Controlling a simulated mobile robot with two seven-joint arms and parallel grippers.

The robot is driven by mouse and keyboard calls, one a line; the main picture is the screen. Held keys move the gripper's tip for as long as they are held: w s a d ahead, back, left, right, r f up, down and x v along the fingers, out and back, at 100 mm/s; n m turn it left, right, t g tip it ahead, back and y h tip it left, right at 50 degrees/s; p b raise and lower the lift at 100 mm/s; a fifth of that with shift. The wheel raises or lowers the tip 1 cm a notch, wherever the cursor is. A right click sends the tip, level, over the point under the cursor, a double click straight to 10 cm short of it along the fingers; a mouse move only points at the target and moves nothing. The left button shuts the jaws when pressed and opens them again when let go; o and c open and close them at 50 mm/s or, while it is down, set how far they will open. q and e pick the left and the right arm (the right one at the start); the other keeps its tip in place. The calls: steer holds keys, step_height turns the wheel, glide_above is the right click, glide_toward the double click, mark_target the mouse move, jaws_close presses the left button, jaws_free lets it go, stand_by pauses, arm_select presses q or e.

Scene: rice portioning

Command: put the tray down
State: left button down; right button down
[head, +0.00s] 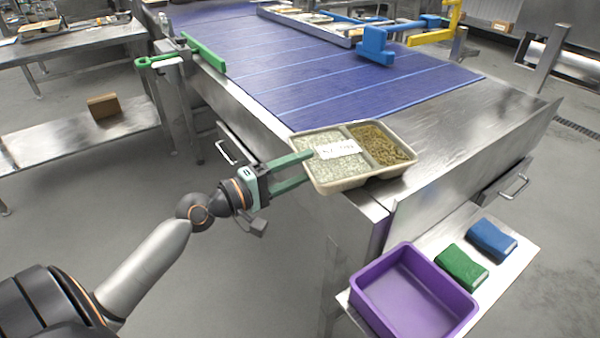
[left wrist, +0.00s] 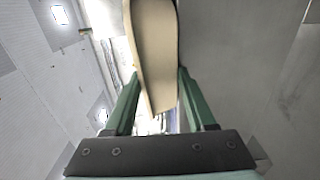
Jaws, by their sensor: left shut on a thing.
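A beige two-compartment tray (head: 353,184) with a white label is at the near left corner of the steel table (head: 440,113). Its left compartment holds pale rice and its right one a greenish-brown food. My left gripper (head: 309,168) has green fingers and is shut on the tray's left edge. In the left wrist view the tray (left wrist: 155,50) stands between the two fingers of the gripper (left wrist: 157,85). The tray's left part overhangs the table edge. I cannot tell whether its underside touches the table. My right gripper is not in view.
A blue conveyor belt (head: 300,65) runs along the table behind the tray. A low shelf at the lower right holds a purple bin (head: 413,292), a green pack (head: 461,267) and a blue pack (head: 492,240). Bare steel lies right of the tray.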

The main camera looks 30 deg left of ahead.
arm_select(q)
steer(key=shift+r, duration=0.15)
steer(key=shift+c, duration=1.1)
jaws_free()
steer(key=shift+f, duration=0.25)
